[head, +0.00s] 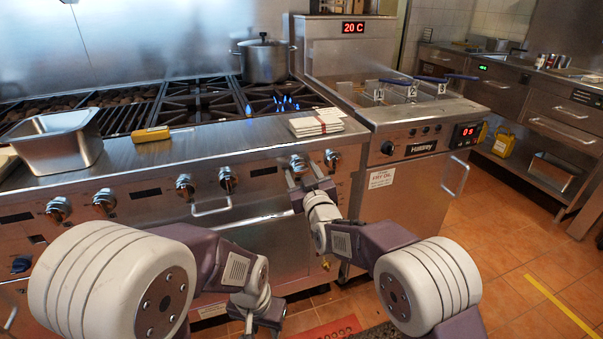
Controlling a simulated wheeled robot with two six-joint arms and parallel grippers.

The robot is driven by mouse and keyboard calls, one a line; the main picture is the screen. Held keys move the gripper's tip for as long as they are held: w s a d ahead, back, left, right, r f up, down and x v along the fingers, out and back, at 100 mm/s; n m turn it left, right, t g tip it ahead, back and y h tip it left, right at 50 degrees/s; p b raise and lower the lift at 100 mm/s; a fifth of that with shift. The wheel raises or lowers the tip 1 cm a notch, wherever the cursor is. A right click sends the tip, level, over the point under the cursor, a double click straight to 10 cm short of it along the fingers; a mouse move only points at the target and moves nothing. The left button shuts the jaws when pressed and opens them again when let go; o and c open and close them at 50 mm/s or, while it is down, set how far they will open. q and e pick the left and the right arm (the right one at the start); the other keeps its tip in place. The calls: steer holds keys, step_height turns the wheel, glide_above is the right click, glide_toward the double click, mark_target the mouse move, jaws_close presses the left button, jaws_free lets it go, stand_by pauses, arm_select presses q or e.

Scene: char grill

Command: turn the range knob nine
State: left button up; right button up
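A row of round metal range knobs runs along the front panel of the range. Two of them are at its right end: one knob (297,162) and, to its right, another knob (331,159). No number shows, so I cannot tell which is nine. My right gripper (302,176) is at the panel with its fingers spread, just below the left knob of this pair. Whether it touches the knob is unclear. My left gripper (262,317) hangs low in front of the range, away from the knobs; its fingers are not clear.
A stack of white cards (316,123) lies on the ledge above the knobs. An oven handle (211,207) sticks out at left. A fryer (413,150) stands at right.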

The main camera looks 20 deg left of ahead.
steer(key=c, duration=0.9)
steer(key=shift+m, duration=0.3)
steer(key=m+b, duration=0.1)
steer(key=m, duration=0.3)
steer(key=shift+m, duration=0.3)
steer(key=m+b, duration=0.1)
steer(key=m, duration=0.4)
steer(key=shift+d+g+b, duration=0.1)
steer(key=shift+g+b, duration=0.2)
steer(key=shift+g, duration=0.1)
steer(key=m, duration=0.3)
steer(key=shift+m, duration=0.3)
steer(key=shift+w+r+m+g+y, duration=0.1)
steer(key=shift+m+g+y, duration=0.2)
steer(key=shift+m, duration=1.3)
